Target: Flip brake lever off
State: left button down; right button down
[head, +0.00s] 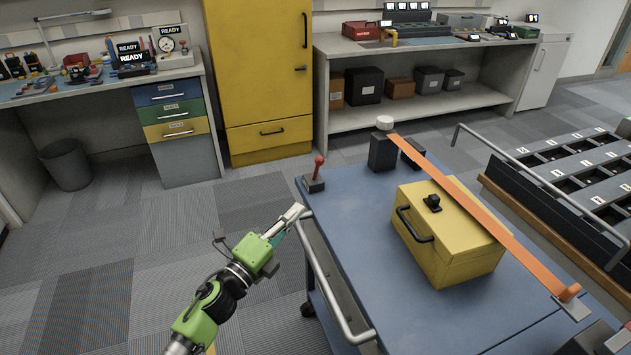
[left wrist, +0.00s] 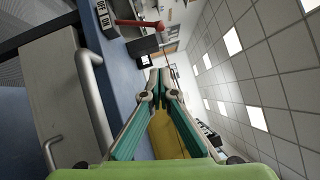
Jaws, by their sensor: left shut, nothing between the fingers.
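The brake lever (head: 318,168) has a red knob and red stem on a dark base. It stands upright at the far left corner of the blue cart (head: 345,220). The lever also shows in the left wrist view (left wrist: 138,22), lying sideways near the top. My left gripper (head: 297,211) is shut and empty. It is beside the cart's left edge, near the handle rail, short of the lever and apart from it. Its closed fingertips show in the left wrist view (left wrist: 161,76). My right gripper cannot be seen.
A yellow toolbox (head: 455,250) sits on the cart, with an orange strap (head: 470,205) running above it. A grey handle rail (head: 330,285) runs along the cart's left side. A rack of black trays (head: 570,165) stands at right. The floor left of the cart is clear.

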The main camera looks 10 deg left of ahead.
aim_at(317, 169)
pick_arm(q)
jog(key=shift+r, duration=0.1)
jog(key=w+a+p+x, duration=0.1)
jog(key=a+x, duration=0.1)
jog(key=x, duration=1.1)
jog(key=shift+a+r+p, duration=0.25)
jog(key=shift+r+p, duration=0.05)
jog(key=shift+s, duration=0.1)
